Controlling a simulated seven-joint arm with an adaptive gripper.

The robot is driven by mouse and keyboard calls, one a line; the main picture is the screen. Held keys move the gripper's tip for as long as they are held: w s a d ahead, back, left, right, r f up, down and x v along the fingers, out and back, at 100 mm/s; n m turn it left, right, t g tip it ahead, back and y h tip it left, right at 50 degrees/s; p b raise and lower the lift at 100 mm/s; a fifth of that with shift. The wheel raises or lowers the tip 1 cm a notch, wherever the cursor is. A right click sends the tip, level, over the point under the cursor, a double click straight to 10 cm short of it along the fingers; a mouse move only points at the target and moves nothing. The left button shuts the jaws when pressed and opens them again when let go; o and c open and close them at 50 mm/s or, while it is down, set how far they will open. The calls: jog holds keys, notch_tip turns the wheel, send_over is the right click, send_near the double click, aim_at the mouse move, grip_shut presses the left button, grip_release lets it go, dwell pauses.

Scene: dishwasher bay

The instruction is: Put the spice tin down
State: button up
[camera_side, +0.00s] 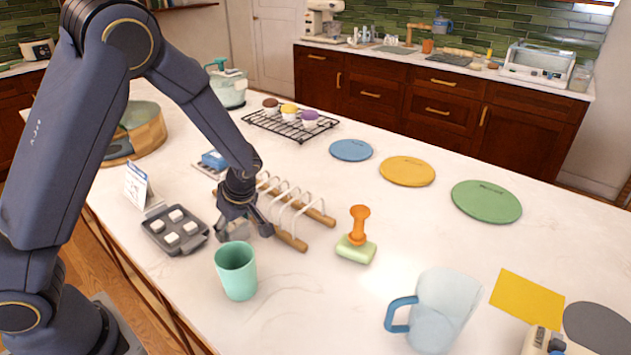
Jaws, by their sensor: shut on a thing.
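My gripper (243,229) points down over the white counter, in front of the left end of the wooden rack with white wire loops (290,238). Its fingers are closed on a small greyish thing (237,226), which I take to be the spice tin. The fingers hide most of it, and its label does not show. I cannot tell whether its base touches the counter. A teal cup (237,270) stands just in front of the gripper.
A dark tray with white cubes (175,230) lies left of the gripper. Blue (351,150), orange (408,171) and green (486,201) discs lie behind. Bare counter lies between them.

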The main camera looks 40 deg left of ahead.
jog(key=shift+f, duration=0.1)
jog(key=o, duration=1.2)
jog(key=v, duration=1.2)
jog(key=shift+s+d+r+m+t+h, duration=0.4)
jog(key=shift+s+r+m+t+h, duration=0.45)
jog(key=shift+s+r+m, duration=1.4)
jog(key=shift+s+d+r+m+t+h, duration=0.55)
jog(key=shift+s+r+m+t, duration=0.6)
jog(key=shift+s+m, duration=2.1)
jog(key=shift+s+d+r+m+t+h, duration=0.3)
jog(key=shift+s+r+m+t+h, duration=0.5)
jog(key=shift+s+r+m, duration=1.95)
jog(key=shift+w+f+m, duration=0.75)
jog(key=shift+f, duration=0.15)
